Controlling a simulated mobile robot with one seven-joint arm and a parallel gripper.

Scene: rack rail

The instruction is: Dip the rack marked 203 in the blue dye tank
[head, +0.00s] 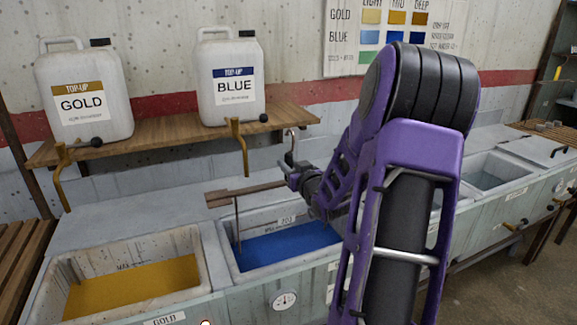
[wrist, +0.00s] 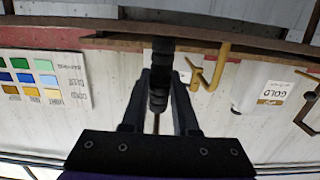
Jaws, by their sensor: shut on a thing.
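My gripper (head: 297,177) is over the blue dye tank, shut on the rack's dark grip. In the wrist view, my gripper (wrist: 158,105) has its fingers on both sides of the dark ribbed grip (wrist: 161,70). The rack (head: 245,194) shows as a brown bar held roughly level, with a hook above and a thin rod hanging down at its left end. The rod's lower end is at the blue dye (head: 285,247); I cannot tell how deep it goes. My arm hides the tank's right part.
The gold tank (head: 130,285) is on the left. Blue (head: 230,85) and gold (head: 82,97) top-up jugs stand on a wooden shelf (head: 170,130), with brass taps (head: 240,150) hanging low near the rack. A further basin (head: 497,175) is at right. A colour chart (head: 390,35) is on the wall.

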